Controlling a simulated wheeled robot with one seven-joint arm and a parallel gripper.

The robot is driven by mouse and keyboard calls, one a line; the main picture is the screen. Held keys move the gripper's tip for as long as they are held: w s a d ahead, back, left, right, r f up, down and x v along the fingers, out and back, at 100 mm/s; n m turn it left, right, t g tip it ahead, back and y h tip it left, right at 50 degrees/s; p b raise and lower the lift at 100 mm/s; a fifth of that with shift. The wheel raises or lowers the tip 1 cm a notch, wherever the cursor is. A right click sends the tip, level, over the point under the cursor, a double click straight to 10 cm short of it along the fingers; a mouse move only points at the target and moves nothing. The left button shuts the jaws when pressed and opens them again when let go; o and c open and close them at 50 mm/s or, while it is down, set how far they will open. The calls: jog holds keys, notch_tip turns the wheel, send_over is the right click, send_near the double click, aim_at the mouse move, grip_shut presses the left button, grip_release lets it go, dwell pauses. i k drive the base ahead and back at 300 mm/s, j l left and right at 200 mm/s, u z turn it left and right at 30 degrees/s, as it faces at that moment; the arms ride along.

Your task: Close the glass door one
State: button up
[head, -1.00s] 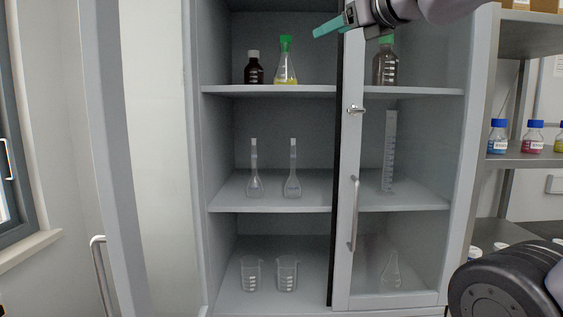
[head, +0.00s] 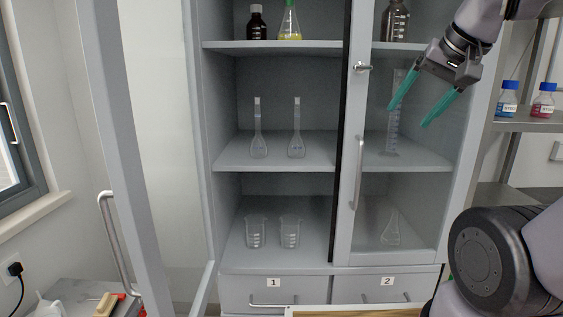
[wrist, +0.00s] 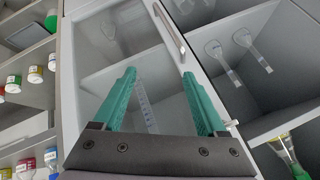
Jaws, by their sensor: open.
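A cabinet with two glass doors fills the middle of the head view. Its left glass door (head: 100,100) stands wide open, swung out toward me on the left, with a long metal handle (head: 116,240). The left door is over the drawer labelled 1 (head: 274,283); no number shows on the doors themselves. The right glass door (head: 345,225) is shut, with its handle (head: 359,172) on its left edge. My gripper (head: 408,116) is open and empty in front of the right door, far from the left door. Its green fingers also show in the wrist view (wrist: 159,73).
Flasks (head: 296,135) and beakers (head: 290,232) stand on the open left shelves. A rack with capped bottles (head: 508,98) is at the right. A wooden-edged surface (head: 360,311) lies low in front. A window is at the far left.

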aim_at(142, 57)
jog(key=k, duration=0.65)
jog(key=k+u, duration=0.2)
jog(key=u, duration=0.2)
jog(key=k+j+u, duration=0.1)
jog(key=u, duration=0.35)
jog(key=k+j+u, duration=0.2)
jog(key=u, duration=0.2)
jog(key=i+j+u, duration=0.1)
jog(key=u, duration=1.1)
